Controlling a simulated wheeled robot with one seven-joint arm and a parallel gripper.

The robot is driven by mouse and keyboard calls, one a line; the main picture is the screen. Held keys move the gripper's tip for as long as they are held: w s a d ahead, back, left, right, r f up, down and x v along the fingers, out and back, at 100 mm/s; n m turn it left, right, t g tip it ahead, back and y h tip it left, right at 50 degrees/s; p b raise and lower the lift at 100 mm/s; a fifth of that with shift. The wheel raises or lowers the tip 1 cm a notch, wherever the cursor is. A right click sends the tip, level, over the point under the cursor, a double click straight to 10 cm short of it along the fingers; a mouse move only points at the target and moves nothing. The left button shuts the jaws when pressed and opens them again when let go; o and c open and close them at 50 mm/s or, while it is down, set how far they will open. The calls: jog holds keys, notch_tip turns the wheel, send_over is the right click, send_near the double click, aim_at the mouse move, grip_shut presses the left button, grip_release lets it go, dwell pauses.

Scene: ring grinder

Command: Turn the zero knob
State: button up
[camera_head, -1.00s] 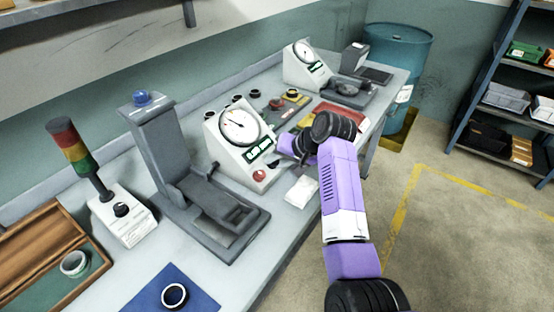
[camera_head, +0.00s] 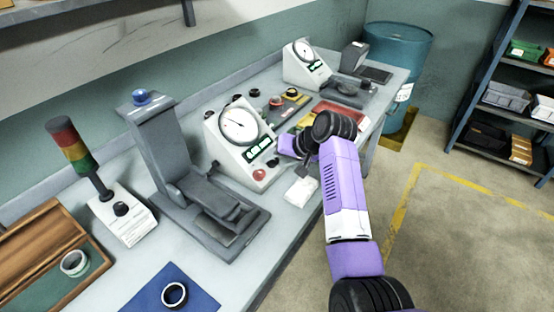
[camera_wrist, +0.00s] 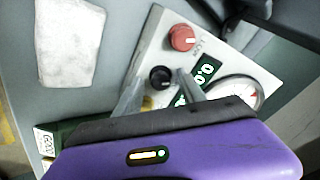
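The gauge box (camera_head: 240,165) stands mid-table with a round white dial (camera_head: 238,125), a green-lit display and two knobs on its front. The red knob (camera_head: 259,174) has a pale pointer mark; it also shows in the wrist view (camera_wrist: 183,38), with small lettering beside it that I cannot read surely. Contact cannot be told. In the head view my arm hides part of the gripper.
A grey stand (camera_head: 160,150) with a blue top is left of the box. A white cloth (camera_head: 300,190) lies in front of it on the table. A second gauge box (camera_head: 305,65) stands further back. The floor at right is clear.

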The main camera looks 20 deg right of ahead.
jog(key=v, duration=0.7)
jog(key=shift+s+d+r+b, duration=0.2)
jog(key=shift+s+r+b, duration=0.05)
jog(key=shift+b, duration=0.05)
dwell(0.3)
